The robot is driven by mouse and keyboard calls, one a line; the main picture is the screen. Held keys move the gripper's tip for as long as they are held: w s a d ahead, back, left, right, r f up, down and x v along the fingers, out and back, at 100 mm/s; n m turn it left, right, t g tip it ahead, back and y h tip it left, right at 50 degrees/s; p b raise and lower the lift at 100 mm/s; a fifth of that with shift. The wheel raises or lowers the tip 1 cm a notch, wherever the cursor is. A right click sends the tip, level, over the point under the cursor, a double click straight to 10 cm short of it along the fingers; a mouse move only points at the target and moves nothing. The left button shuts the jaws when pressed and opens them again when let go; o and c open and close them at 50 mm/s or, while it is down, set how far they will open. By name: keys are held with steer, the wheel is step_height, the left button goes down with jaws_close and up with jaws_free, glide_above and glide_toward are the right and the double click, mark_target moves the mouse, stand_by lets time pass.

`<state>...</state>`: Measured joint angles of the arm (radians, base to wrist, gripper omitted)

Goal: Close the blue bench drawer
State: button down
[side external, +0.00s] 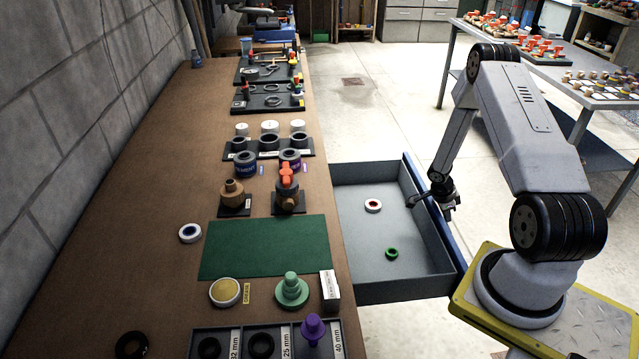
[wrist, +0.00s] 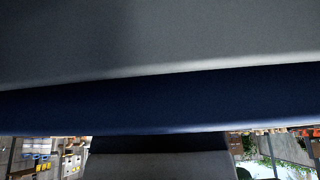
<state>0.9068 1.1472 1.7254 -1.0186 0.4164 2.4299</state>
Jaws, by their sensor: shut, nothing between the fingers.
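The blue bench drawer (side external: 428,213) stands pulled out from the right side of the bench. Its grey tray is open, and its blue front faces my arm. A white ring with a red centre (side external: 373,206) and a green ring (side external: 391,253) lie inside. My gripper (side external: 412,201) is shut and empty at the top edge of the drawer front, with its tips toward the tray side. I cannot tell whether it touches the front. In the wrist view a blue band (wrist: 160,98) and a grey surface (wrist: 150,40) fill most of the picture, very close; the fingers do not show there.
The brown bench top (side external: 150,200) holds a green mat (side external: 265,247), valves, several rings and tool trays along its length. A grey table (side external: 560,75) with parts stands at the back right. Floor (side external: 370,120) is clear behind the drawer.

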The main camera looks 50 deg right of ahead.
glide_above(391, 236)
stand_by(0.4)
stand_by(0.3)
steer(key=v, duration=1)
stand_by(0.4)
steer(key=s+d+t+y, duration=0.5)
steer(key=s+d, duration=0.2)
steer(key=d, duration=0.2)
steer(key=shift+s+r, duration=0.35)
steer(key=shift+r, duration=0.15)
steer(key=shift+d+f, duration=0.1)
